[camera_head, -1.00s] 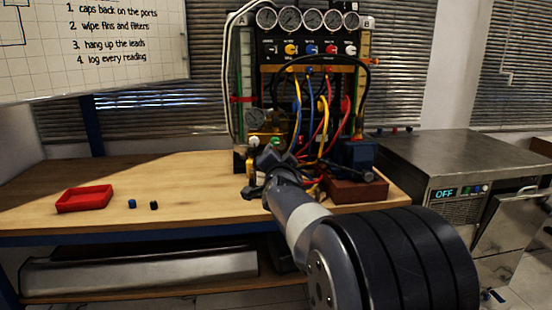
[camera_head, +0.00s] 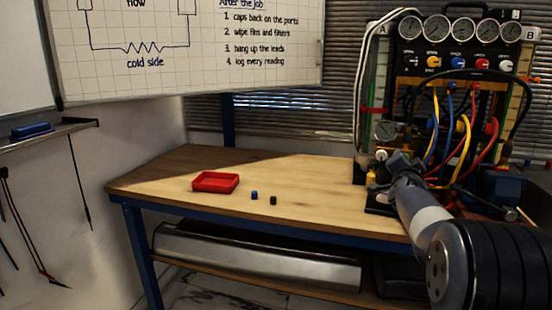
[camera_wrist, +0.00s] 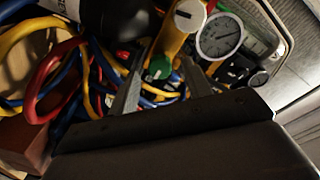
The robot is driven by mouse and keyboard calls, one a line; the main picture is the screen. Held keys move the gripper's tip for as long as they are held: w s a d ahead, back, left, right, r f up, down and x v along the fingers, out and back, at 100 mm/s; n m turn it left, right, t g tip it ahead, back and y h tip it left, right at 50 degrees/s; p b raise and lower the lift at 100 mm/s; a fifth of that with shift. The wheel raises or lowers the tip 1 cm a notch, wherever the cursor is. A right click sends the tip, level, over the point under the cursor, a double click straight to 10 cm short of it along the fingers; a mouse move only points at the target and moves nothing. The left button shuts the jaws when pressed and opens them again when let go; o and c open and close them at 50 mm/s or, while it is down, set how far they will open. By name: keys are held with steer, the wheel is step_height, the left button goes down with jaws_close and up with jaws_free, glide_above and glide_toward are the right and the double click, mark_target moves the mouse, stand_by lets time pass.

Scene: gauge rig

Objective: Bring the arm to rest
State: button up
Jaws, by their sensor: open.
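My arm reaches from the lower right of the head view to the front left of the gauge rig. My gripper (camera_head: 388,172) is at its end, low over the bench. In the wrist view my gripper (camera_wrist: 160,84) shows two grey fingers standing apart. A green-topped fitting (camera_wrist: 158,68) on a yellow part appears between or just beyond the fingers; I cannot tell the gap. Nothing appears held. The gauge rig (camera_head: 460,62) stands on the right with its row of dials and coloured hoses.
The wooden bench (camera_head: 300,200) is mostly clear on the left. It bears a red tray (camera_head: 215,182), a small blue cap (camera_head: 254,195) and a small black cap (camera_head: 273,200). Hoses (camera_wrist: 50,85) crowd close around my gripper. A whiteboard (camera_head: 190,50) hangs behind.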

steer(key=shift+x, duration=0.75)
steer(key=v, duration=1)
steer(key=w+d+n+p, duration=0.3)
steer(key=w+n+p, duration=0.6)
steer(key=n, duration=0.9)
steer(key=shift+d+p, duration=0.35)
steer(key=shift+p, duration=1.2)
steer(key=shift+w, duration=0.15)
